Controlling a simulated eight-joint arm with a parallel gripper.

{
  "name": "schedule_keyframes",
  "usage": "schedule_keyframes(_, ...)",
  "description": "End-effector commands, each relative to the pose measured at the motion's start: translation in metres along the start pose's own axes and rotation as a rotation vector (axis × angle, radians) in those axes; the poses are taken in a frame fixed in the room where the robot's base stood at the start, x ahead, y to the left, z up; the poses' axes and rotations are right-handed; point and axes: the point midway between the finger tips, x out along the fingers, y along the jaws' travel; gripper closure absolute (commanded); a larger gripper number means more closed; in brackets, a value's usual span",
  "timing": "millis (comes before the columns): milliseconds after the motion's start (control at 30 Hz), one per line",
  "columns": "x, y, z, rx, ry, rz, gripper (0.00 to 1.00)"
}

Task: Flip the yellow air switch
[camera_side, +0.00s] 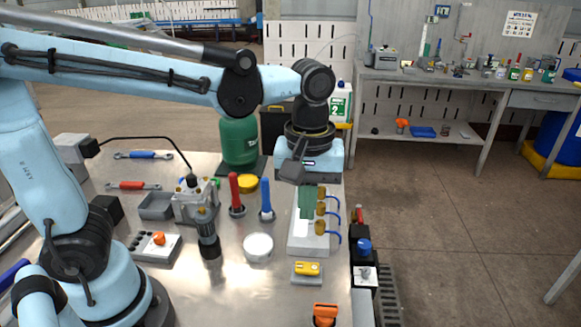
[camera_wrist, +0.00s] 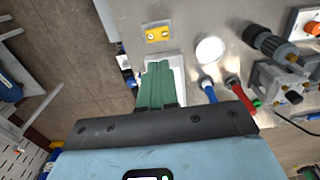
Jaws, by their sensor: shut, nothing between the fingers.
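The yellow air switch (camera_side: 307,269) is a small yellow block on a grey base near the front right of the metal table. It also shows in the wrist view (camera_wrist: 157,33), at the top, beyond my fingertips. My gripper (camera_side: 306,214) points down with its green fingers together and empty. It hangs over or beside the white block with brass fittings, behind the switch and apart from it. In the wrist view, my gripper (camera_wrist: 158,64) covers part of that white block. The switch's lever position is too small to tell.
The white block (camera_side: 299,242) carries brass fittings and blue hoses. A white round dish (camera_side: 258,247) sits left of it, with a blue handle (camera_side: 266,200) and red handle (camera_side: 236,194) behind. An orange part (camera_side: 325,314) stands in front of the switch. Bare table lies left of the switch.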

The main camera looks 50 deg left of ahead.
Motion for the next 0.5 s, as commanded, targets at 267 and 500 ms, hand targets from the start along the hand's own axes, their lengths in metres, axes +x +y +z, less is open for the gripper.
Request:
schedule_keyframes(267, -0.017, 0.0, 0.0, 0.0, 0.0, 0.0, 1.0)
schedule_keyframes(500, -0.018, 0.0, 0.0, 0.0, 0.0, 0.0, 1.0)
